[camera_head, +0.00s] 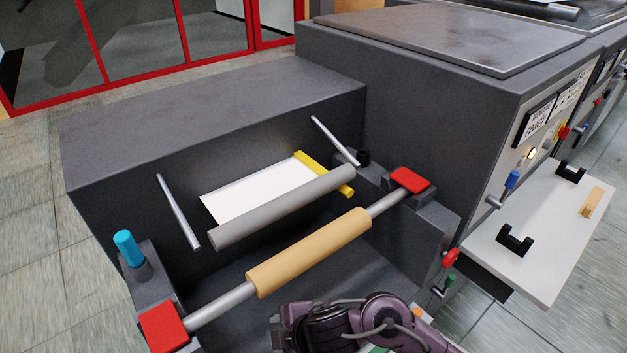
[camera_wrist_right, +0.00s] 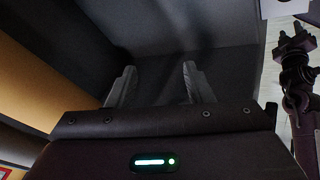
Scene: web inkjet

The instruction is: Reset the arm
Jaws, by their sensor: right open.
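My right gripper (camera_wrist_right: 156,82) shows in the right wrist view with its two grey fingers apart and nothing between them. Beyond them are dark grey surfaces. In the head view, a dark purple part of my arm (camera_head: 350,325) is at the bottom centre, in front of the printer unit (camera_head: 215,95); no fingertips show there.
A tan roller (camera_head: 310,252) on a metal shaft lies between two red-topped supports (camera_head: 163,327). Behind it are a grey roller (camera_head: 280,208) and white paper (camera_head: 255,190). A white shelf (camera_head: 540,235) with black brackets juts out at right. A tan surface (camera_wrist_right: 45,70) is close by in the wrist view.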

